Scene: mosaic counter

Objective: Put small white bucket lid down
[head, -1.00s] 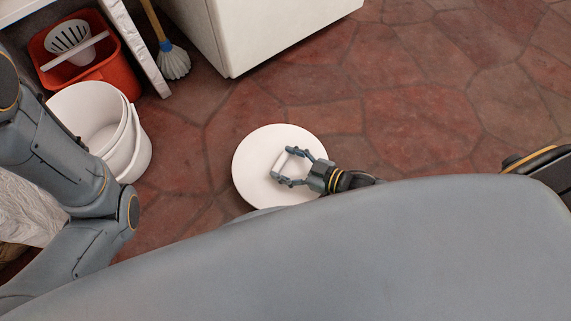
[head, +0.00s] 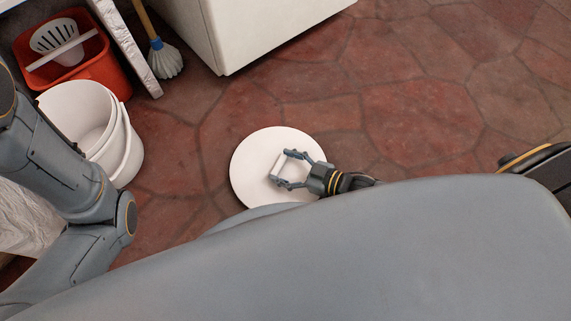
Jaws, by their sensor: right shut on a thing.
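The small white bucket lid (head: 254,155) is a round white disc in the middle of the head view, over the red stone floor. My right gripper (head: 282,168) is over the lid and shut on its handle. I cannot tell whether the lid touches the floor or hangs just above it. My own body hides the lid's lower edge. The white bucket (head: 122,150) stands open on the floor at the left. My left arm shows at the left edge, but its gripper is out of view.
A red bucket (head: 112,70) with a white strainer insert stands at the upper left. A mop (head: 165,60) with a blue collar is beside it. A white cabinet (head: 270,30) is at the top. The floor (head: 430,110) to the right is clear.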

